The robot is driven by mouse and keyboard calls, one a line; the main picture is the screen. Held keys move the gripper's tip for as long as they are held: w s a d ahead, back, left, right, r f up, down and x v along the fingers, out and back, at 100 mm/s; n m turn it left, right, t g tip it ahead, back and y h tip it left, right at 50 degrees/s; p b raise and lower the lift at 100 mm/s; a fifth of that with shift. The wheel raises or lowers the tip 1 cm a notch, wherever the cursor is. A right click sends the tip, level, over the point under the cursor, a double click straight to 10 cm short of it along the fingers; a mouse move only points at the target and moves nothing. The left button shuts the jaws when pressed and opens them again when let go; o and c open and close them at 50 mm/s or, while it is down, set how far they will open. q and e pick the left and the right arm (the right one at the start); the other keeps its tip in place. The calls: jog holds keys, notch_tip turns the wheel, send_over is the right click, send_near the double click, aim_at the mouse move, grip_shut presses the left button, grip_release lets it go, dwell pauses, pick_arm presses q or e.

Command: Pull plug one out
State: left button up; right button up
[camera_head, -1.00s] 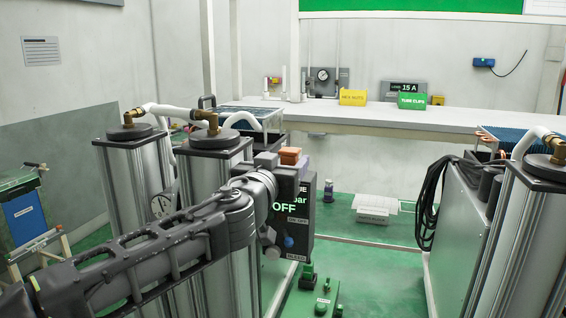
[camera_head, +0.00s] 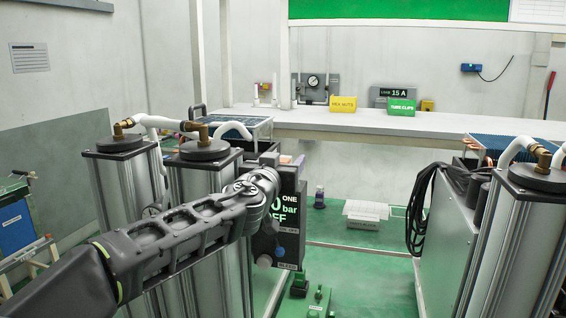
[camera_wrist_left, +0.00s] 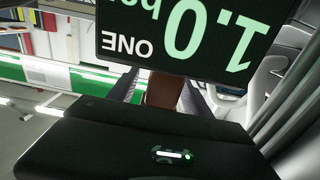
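The black panel (camera_head: 289,222) carries green text with "ONE", "bar" and "OFF", partly covered by my left arm. In the left wrist view its display (camera_wrist_left: 185,30) reads "ONE" and "1.0", upside down and close. A brown block, seemingly plug one (camera_wrist_left: 163,90), sits just below the display between the two fingers of my left gripper (camera_wrist_left: 162,98). In the head view my left gripper (camera_head: 283,163) is at the top of the panel, its fingers largely hidden. Whether the fingers press on the brown block is unclear. My right gripper is out of view.
Silver columns with black caps (camera_head: 205,151) and white hoses stand behind my left arm. More columns (camera_head: 495,240) stand at the right. Green fittings (camera_head: 318,300) sit low in front. The green floor (camera_head: 370,285) between the columns is largely open.

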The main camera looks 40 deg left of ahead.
pick_arm(q)
grip_shut()
dwell(0.9)
